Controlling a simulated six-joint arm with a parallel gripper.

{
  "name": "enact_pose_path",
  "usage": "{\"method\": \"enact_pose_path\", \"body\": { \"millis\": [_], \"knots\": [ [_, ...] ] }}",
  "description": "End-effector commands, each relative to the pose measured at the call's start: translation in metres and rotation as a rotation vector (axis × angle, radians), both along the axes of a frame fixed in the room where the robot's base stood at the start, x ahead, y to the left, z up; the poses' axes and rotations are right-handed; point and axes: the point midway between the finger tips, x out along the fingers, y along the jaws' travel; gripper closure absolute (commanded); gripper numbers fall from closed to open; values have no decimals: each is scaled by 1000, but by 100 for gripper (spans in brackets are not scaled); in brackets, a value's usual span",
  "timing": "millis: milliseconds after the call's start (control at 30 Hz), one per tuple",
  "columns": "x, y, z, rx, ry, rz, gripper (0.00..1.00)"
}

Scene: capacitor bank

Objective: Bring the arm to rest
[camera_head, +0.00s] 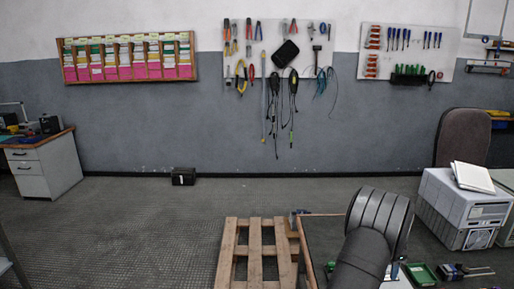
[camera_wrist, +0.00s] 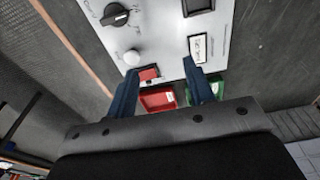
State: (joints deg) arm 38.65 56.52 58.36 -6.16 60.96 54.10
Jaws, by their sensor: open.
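My gripper (camera_wrist: 160,68) shows in the wrist view as two blue fingers set well apart. It is open, and nothing is held between the fingers. I cannot tell how far the fingertips are from the panel. In the head view my arm rises at the lower right and hides part of the bench; the gripper itself cannot be made out there.
A red tray (camera_wrist: 157,99) and a green tray (camera_wrist: 210,85) lie close to the fingers.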

Motion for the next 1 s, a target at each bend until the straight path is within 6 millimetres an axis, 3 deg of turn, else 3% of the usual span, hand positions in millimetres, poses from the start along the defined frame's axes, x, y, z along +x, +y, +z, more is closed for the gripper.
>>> {"method": "enact_pose_path", "body": {
  "millis": [467,700,1000],
  "knots": [
    [72,35,-52,0,1,1,52],
    [71,34,-79,0,1,-1,52],
    [71,34,-85,-1,-1,-1,52]
  ]
}}
